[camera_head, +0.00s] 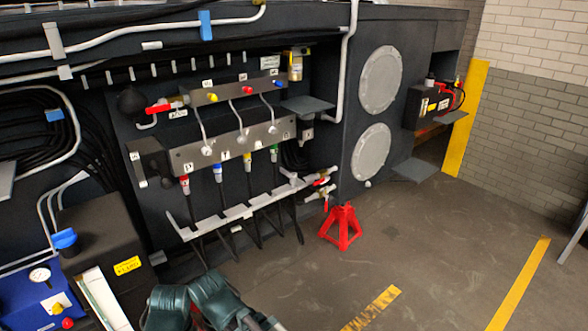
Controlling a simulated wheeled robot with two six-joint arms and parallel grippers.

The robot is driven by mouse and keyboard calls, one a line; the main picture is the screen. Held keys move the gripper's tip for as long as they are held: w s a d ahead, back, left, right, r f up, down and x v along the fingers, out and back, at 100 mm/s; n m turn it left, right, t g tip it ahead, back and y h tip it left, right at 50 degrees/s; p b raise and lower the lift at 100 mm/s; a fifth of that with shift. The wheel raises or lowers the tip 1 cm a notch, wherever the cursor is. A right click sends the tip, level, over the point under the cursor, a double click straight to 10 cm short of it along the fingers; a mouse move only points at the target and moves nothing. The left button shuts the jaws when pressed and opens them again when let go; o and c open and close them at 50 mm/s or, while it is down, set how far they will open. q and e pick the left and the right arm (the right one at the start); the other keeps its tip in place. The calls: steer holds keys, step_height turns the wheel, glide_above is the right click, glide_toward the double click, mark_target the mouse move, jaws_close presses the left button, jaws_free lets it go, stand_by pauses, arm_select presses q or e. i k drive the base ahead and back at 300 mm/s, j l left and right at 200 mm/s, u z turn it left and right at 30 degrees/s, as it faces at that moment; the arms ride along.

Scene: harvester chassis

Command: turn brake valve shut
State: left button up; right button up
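A valve with a red lever (165,105) sits at the upper left of the dark valve panel; its lever lies roughly level. Two brass valves are at the right end of the white lower rail: one with a red handle (321,181), and a lower one (327,190) whose handle is hard to make out. A white valve fitting (290,177) is just left of them. I cannot tell which is the brake valve, or whether any is open or shut.
A red jack stand (341,228) stands on the floor below the brass valves. Dark hoses hang from the white rail (237,212). A grey shelf plate (307,105) juts out right of the panel. A blue unit with a gauge (40,275) is at lower left. The right floor is mostly clear.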

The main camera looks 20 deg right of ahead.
mark_target(322, 179)
steer(key=i+l+z, duration=0.35)
steer(key=i, duration=0.15)
steer(key=i+l+z, duration=0.35)
steer(key=i, duration=0.15)
steer(key=i+z, duration=0.35)
steer(key=i, duration=0.15)
